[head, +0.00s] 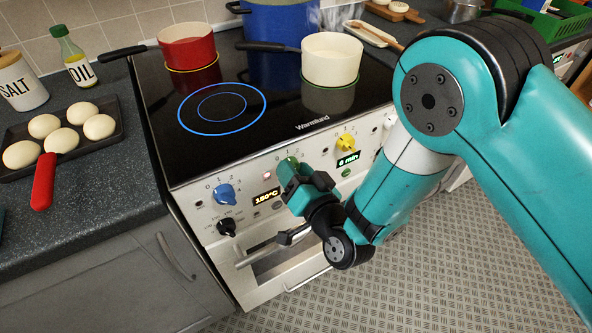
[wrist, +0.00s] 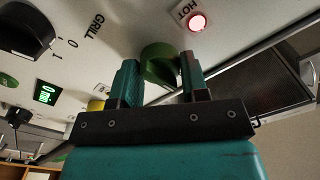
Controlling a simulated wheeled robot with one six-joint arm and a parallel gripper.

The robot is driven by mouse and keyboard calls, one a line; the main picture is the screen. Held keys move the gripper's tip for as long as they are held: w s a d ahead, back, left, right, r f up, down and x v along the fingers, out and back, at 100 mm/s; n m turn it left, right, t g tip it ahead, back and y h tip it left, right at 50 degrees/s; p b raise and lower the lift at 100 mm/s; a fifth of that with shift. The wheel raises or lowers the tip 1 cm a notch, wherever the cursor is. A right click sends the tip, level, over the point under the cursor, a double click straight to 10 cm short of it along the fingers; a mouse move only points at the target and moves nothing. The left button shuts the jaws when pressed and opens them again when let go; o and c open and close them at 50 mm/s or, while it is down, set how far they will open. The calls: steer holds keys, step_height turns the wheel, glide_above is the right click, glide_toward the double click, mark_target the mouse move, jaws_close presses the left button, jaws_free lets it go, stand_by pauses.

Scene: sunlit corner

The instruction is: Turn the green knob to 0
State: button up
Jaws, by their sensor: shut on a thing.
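The green knob (wrist: 159,62) on the oven's front panel sits between the two fingers of my gripper (wrist: 160,66) in the wrist view. The fingers are shut on its sides. In the head view my gripper (head: 291,174) reaches the panel from the lower right and covers most of the knob. A few scale numbers show just above it.
A blue knob (head: 225,194) and a black knob (head: 227,227) are left of my gripper, a yellow knob (head: 346,143) right. The oven handle (head: 262,250) runs below. A red HOT lamp (wrist: 198,22) is lit. A red pot (head: 188,47) and cream pot (head: 332,60) stand on the hob.

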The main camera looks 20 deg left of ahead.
steer(key=shift+s+n, duration=0.1)
steer(key=shift+n, duration=0.2)
steer(key=shift+n+p, duration=0.65)
steer(key=shift+n, duration=0.35)
steer(key=n+p, duration=0.1)
steer(key=n, duration=0.3)
steer(key=shift+f, duration=0.1)
steer(key=shift+n, duration=0.3)
steer(key=o, duration=0.9)
